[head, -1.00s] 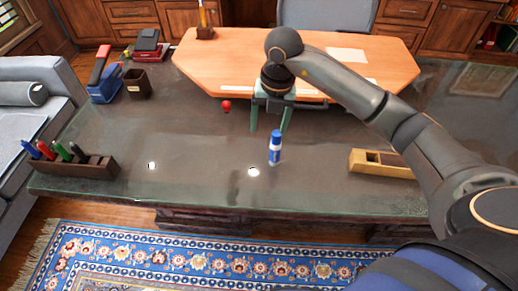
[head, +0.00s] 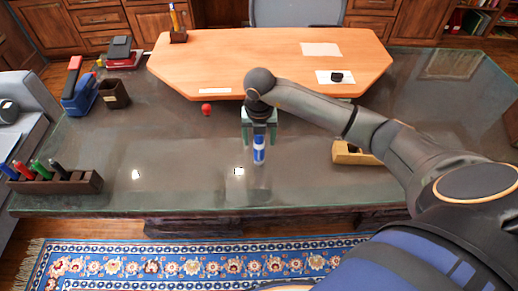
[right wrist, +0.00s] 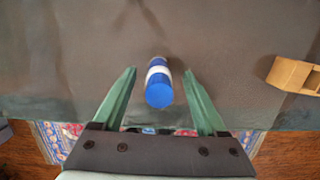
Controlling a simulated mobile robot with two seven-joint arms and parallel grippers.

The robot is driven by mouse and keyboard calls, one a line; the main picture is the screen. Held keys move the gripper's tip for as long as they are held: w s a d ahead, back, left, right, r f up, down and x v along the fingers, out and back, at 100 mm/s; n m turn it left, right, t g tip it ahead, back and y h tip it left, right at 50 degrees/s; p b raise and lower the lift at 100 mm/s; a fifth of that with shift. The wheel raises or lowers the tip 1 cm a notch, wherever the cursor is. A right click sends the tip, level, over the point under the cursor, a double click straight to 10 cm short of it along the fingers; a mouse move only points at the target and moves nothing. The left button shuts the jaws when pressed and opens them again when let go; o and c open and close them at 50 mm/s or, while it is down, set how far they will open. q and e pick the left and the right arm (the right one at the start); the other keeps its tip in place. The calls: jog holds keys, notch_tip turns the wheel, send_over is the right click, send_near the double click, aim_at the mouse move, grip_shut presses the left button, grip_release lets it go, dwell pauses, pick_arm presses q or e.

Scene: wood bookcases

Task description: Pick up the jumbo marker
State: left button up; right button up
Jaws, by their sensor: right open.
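The jumbo marker (head: 259,150), blue and white, stands upright on the dark glass-topped desk (head: 200,180) near the middle. My right gripper (head: 260,138) is open over the upper part of the marker, one finger on either side. In the right wrist view the gripper (right wrist: 160,72) has a visible gap to the marker on both sides. My left gripper is not in view.
A pen holder (head: 62,182) with several coloured markers stands at the left. A red ball (head: 207,109) lies by the orange desk pad (head: 270,60). The desk around the marker is clear.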

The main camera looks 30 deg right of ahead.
jog(key=shift+w+f, duration=0.2)
jog(key=shift+f, duration=0.85)
grip_shut()
